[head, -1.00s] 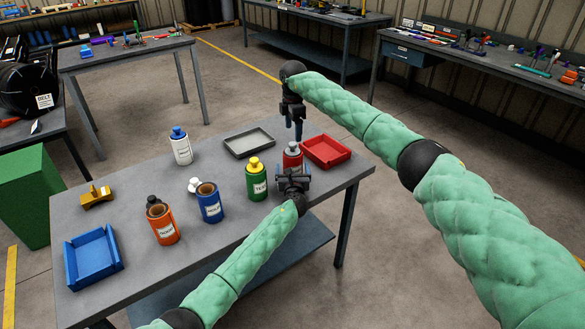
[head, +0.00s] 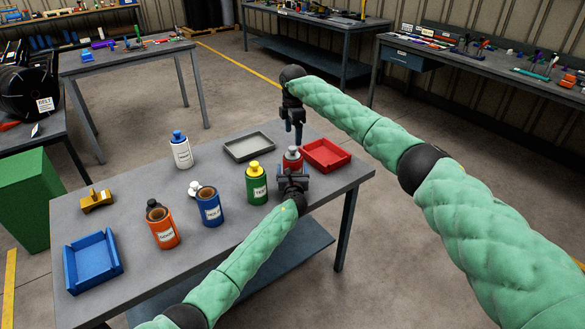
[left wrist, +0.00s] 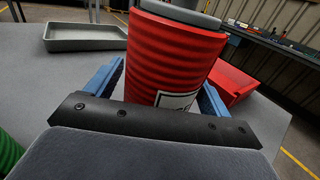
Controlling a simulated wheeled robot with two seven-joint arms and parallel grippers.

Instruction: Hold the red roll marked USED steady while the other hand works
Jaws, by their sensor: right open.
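The red roll (head: 292,163) stands upright near the table's right end, a ribbed red cylinder with a grey top. In the left wrist view the red roll (left wrist: 172,55) fills the middle, with part of a white label low on it; its wording cannot be read. My left gripper (head: 292,180) is at the near side of the roll, its blue fingers on either side of it, closed on its body. My right gripper (head: 298,135) points down just above the roll's top, apart from it, open and empty.
A red tray (head: 345,165) sits right of the roll, a grey tray (head: 229,153) behind left. A green container (head: 256,190) stands close left; blue (head: 210,210), orange (head: 163,232) and white (head: 181,155) ones stand further left. A blue tray (head: 72,268) is at the front left.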

